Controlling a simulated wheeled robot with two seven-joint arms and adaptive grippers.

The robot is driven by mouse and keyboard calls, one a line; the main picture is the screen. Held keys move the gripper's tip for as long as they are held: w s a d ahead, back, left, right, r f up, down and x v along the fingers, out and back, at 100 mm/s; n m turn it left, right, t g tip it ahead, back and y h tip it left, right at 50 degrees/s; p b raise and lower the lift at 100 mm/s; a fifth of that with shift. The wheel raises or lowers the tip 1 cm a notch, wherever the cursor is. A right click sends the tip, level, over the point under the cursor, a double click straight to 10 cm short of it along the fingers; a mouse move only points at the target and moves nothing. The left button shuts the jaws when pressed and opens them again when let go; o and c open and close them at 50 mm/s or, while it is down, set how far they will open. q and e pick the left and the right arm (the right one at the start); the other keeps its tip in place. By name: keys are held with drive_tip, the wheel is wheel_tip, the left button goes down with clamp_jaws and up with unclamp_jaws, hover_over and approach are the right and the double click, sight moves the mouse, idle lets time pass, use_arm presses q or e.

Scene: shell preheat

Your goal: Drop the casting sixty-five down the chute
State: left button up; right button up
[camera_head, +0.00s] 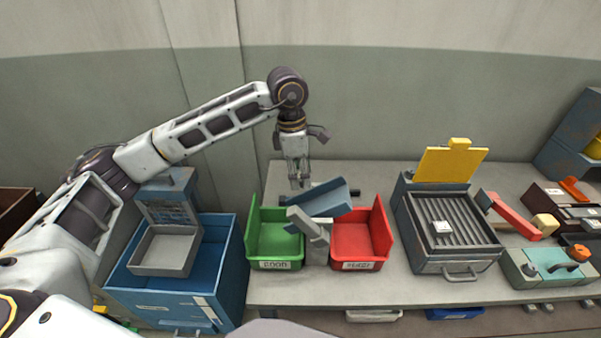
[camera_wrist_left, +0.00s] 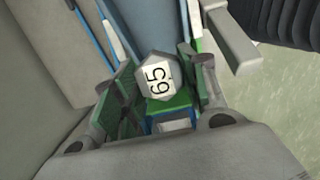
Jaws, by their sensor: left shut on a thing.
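My left gripper (camera_head: 299,185) points down above the green bin and just left of the blue tilting chute (camera_head: 330,203). In the left wrist view it is shut on a grey casting (camera_wrist_left: 157,76) with a white number tag. The tag's digits look upside down and fit 65. The casting sits between the green-padded fingers, with a blue surface behind it that looks like the chute. In the head view the casting cannot be made out. The chute sits on a grey stand (camera_head: 317,240) between the green bin (camera_head: 273,265) and the red bin (camera_head: 358,266). My right gripper is not in view.
A heater box (camera_head: 448,268) with a raised yellow lid (camera_head: 450,165) holds another tagged block (camera_head: 440,228) on its grate. A blue crate (camera_head: 226,285) with a grey tray (camera_head: 160,270) stands at left. Tools and boxes crowd the right. Bare bench lies between the red bin and the heater.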

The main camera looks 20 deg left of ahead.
use_arm(q)
drive_tip(key=shift+f, duration=0.1)
drive_tip(key=shift+f+b, duration=1.5)
drive_tip(key=shift+f, duration=2.9)
drive_tip(key=o, duration=1.1)
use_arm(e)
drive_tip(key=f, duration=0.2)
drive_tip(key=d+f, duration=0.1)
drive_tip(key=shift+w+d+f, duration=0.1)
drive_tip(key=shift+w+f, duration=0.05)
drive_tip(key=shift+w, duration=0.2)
use_arm(q)
drive_tip(key=shift+s+a+r, duration=0.1)
drive_tip(key=shift+a+r, duration=0.15)
drive_tip(key=shift+r, duration=1.75)
drive_tip(key=shift+s+a+r, duration=0.1)
drive_tip(key=shift+a+r, duration=0.1)
drive_tip(key=shift+r, duration=1.8)
drive_tip(key=shift+s+a+r, duration=0.1)
drive_tip(key=shift+a+r, duration=0.15)
drive_tip(key=shift+r, duration=1.75)
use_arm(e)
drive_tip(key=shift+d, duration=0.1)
